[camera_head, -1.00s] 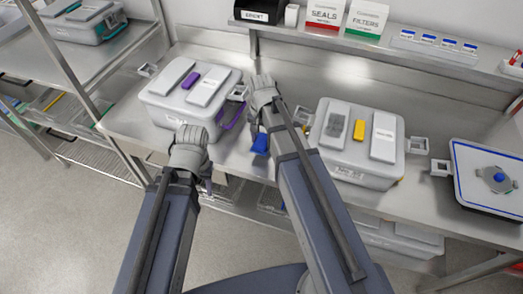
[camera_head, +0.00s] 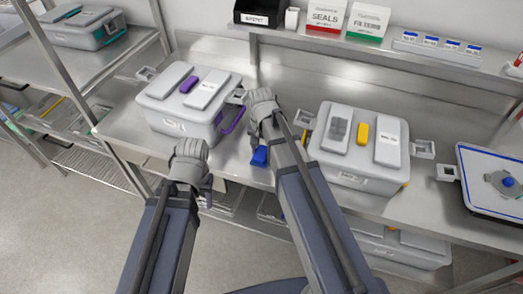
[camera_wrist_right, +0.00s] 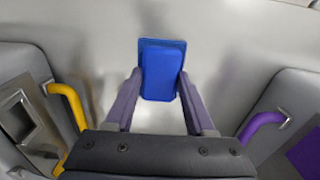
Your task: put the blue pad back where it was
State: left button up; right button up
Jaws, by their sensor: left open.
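The blue pad (camera_wrist_right: 162,66), a block on a flat blue plate, is between the fingers of my right gripper (camera_wrist_right: 160,88) in the right wrist view. The fingers press against its sides, over the grey metal bench. In the head view the pad (camera_head: 259,157) shows beside my right forearm near the bench's front edge, between the two grey cases. The right fingers are mostly hidden there. My left gripper (camera_head: 206,192) is open and empty in front of the bench, below the left case. Any contact between pad and bench cannot be told.
The left grey case (camera_head: 168,122) has a purple handle and purple lid piece. The right grey case (camera_head: 345,180) has a yellow lid piece. A blue-edged tray (camera_head: 480,205) is at far right. Boxes line the upper shelf (camera_head: 390,52).

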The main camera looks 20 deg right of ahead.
aim_at(262, 152)
jog(key=o, duration=0.4)
jog(key=shift+o, duration=0.2)
jog(key=shift+r, duration=0.1)
notch_tip(262, 152, up, 12)
jog(key=p, duration=1.3)
jog(key=s+a+n+h, duration=0.1)
jog(key=s+a+n, duration=0.9)
jog(key=s, duration=0.4)
jog(key=shift+s+a+r+n+b, duration=0.15)
jog(key=shift+a+n+b, duration=0.1)
jog(key=shift+n+b, duration=0.05)
